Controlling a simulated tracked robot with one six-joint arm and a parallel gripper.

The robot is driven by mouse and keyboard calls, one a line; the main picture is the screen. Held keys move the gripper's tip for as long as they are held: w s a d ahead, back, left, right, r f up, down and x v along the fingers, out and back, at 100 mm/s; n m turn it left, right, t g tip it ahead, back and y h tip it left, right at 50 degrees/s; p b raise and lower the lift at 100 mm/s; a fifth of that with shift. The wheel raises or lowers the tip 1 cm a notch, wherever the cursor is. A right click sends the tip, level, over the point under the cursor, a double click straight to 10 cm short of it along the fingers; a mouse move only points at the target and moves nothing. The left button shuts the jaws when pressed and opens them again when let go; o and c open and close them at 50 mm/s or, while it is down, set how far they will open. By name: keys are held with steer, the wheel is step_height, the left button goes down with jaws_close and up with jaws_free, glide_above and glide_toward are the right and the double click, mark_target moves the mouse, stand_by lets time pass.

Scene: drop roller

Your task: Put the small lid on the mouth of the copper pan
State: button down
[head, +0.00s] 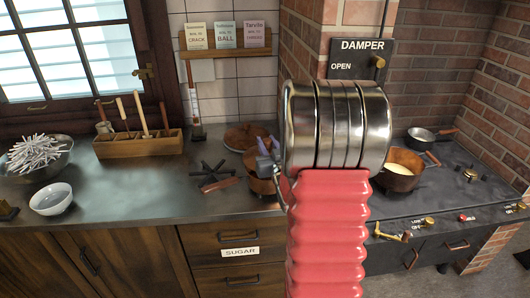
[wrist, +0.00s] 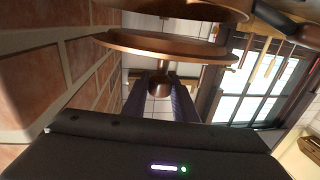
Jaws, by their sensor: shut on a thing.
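My gripper (wrist: 160,88) is shut on the knob of the small copper lid (wrist: 165,46), between its two purple-grey fingers. The wrist picture is turned over, so the lid's disc shows above the knob. Beyond the disc is the copper pan (wrist: 190,10) with a dark handle, and a gap shows between lid and pan. In the head view, my gripper (head: 265,150) is over the copper pan (head: 262,184) on the counter, left of my red arm. My arm hides part of the pan, and the lid is hard to make out there.
A round copper piece (head: 246,137) lies behind on the counter. A black trivet (head: 210,174) is to the left. A copper pan with pale contents (head: 400,170) stands on the stove at right. A brick wall (wrist: 45,75) is close in the wrist view. The counter's left middle is clear.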

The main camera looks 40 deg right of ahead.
steer(key=shift+f, duration=1.55)
steer(key=c, duration=1.4)
jaws_free()
steer(key=shift+c, duration=0.2)
